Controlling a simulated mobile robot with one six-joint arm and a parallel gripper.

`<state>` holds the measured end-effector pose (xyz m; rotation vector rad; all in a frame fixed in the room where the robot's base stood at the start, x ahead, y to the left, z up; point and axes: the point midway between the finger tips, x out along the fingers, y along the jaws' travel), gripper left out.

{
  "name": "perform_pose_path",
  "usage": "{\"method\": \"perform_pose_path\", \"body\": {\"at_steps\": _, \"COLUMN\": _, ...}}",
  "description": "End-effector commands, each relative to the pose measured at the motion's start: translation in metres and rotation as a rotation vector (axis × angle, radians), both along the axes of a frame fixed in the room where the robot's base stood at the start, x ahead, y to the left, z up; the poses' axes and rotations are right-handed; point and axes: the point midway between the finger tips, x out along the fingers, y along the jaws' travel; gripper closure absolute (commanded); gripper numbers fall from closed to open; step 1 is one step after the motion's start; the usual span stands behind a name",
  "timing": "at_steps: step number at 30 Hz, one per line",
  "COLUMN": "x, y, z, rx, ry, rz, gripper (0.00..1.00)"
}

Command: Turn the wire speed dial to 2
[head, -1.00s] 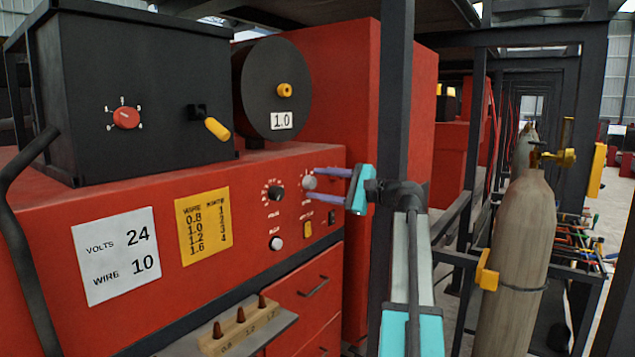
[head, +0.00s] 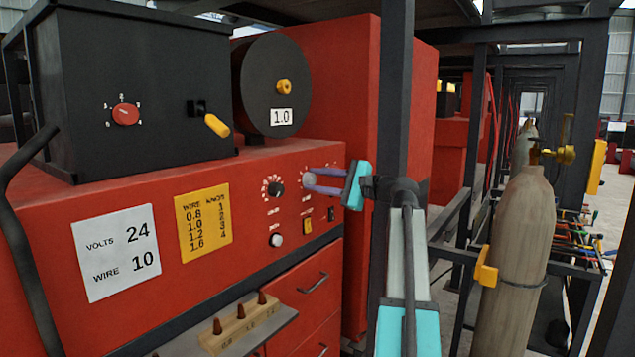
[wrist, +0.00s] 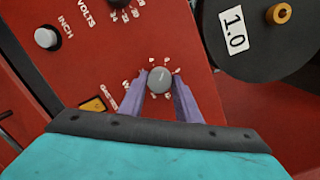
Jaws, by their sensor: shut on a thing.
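The wire speed dial is a grey round knob (wrist: 160,79) on the red machine panel, with white marks around it. In the head view the knob (head: 309,180) is partly covered by my fingers. My gripper (wrist: 160,86) has its two purple fingers on either side of the knob and is shut on it. In the head view my gripper (head: 311,180) reaches in from the right with its fingers level. Which number the knob points to is too small to read.
A black volts knob (head: 275,189) sits just left. Below are a white inch button (head: 276,240) and a yellow switch (head: 307,227). A yellow chart (head: 204,222) lists wire 1.0 beside knob 2. A dark post (head: 393,90) stands close to my arm; a gas cylinder (head: 515,260) is at right.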

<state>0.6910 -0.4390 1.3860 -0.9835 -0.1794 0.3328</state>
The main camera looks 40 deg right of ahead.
Motion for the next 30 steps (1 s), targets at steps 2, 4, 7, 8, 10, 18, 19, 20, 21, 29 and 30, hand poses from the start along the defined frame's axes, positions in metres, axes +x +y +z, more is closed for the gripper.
{"method": "perform_pose_path", "body": {"at_steps": 2, "x": 0.0001, "y": 0.0001, "z": -0.0012, "rx": -0.018, "ry": -0.004, "rz": 0.001, "gripper": 0.92}}
{"method": "perform_pose_path", "body": {"at_steps": 4, "x": 0.0002, "y": 0.0001, "z": -0.0017, "rx": -0.037, "ry": -0.009, "rz": 0.001, "gripper": 0.92}}
{"method": "perform_pose_path", "body": {"at_steps": 7, "x": 0.0002, "y": 0.0001, "z": -0.0021, "rx": -0.08, "ry": -0.021, "rz": 0.001, "gripper": 0.92}}
{"method": "perform_pose_path", "body": {"at_steps": 8, "x": 0.0002, "y": 0.0001, "z": -0.0021, "rx": -0.096, "ry": -0.026, "rz": 0.001, "gripper": 0.92}}
{"method": "perform_pose_path", "body": {"at_steps": 10, "x": 0.0002, "y": 0.0003, "z": -0.0023, "rx": -0.138, "ry": -0.037, "rz": 0.001, "gripper": 0.92}}
{"method": "perform_pose_path", "body": {"at_steps": 18, "x": 0.0003, "y": 0.0007, "z": -0.0032, "rx": -0.349, "ry": -0.094, "rz": 0.001, "gripper": 0.92}}
{"method": "perform_pose_path", "body": {"at_steps": 19, "x": 0.0003, "y": 0.0007, "z": -0.0032, "rx": -0.378, "ry": -0.101, "rz": 0.001, "gripper": 0.92}}
{"method": "perform_pose_path", "body": {"at_steps": 20, "x": 0.0003, "y": 0.0007, "z": -0.0034, "rx": -0.405, "ry": -0.109, "rz": 0.002, "gripper": 0.92}}
{"method": "perform_pose_path", "body": {"at_steps": 21, "x": 0.0004, "y": 0.0007, "z": -0.0038, "rx": -0.442, "ry": -0.117, "rz": 0.001, "gripper": 0.92}}
{"method": "perform_pose_path", "body": {"at_steps": 29, "x": 0.0002, "y": 0.0014, "z": -0.0041, "rx": -0.68, "ry": -0.181, "rz": 0.002, "gripper": 0.92}}
{"method": "perform_pose_path", "body": {"at_steps": 30, "x": 0.0002, "y": 0.0016, "z": -0.004, "rx": -0.717, "ry": -0.191, "rz": 0.002, "gripper": 0.92}}
